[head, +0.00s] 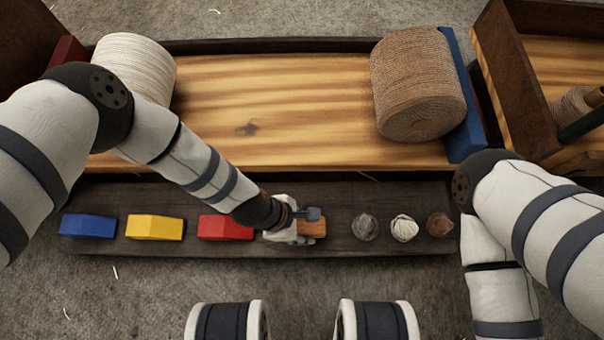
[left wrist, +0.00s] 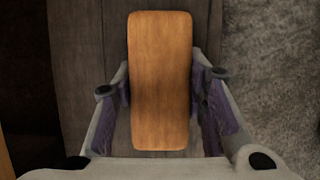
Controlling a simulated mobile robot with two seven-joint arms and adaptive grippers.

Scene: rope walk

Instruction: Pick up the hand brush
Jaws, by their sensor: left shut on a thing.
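The hand brush shows as an orange-brown wooden block (head: 312,228) on the dark plank, to the right of the red block. In the left wrist view its wooden back (left wrist: 160,80) lies lengthwise between my fingers. My left gripper (head: 300,226) is shut on it, with a finger against each long side. Its bristles are hidden beneath. I cannot tell whether the brush touches the plank. My right arm comes in at the right, and its gripper is out of view.
The dark plank (head: 340,240) also holds blue (head: 88,226), yellow (head: 155,228) and red (head: 225,228) blocks and three small twine balls (head: 404,229). Behind is a wooden tray (head: 260,100) with a white rope coil (head: 135,68) and a brown one (head: 416,85).

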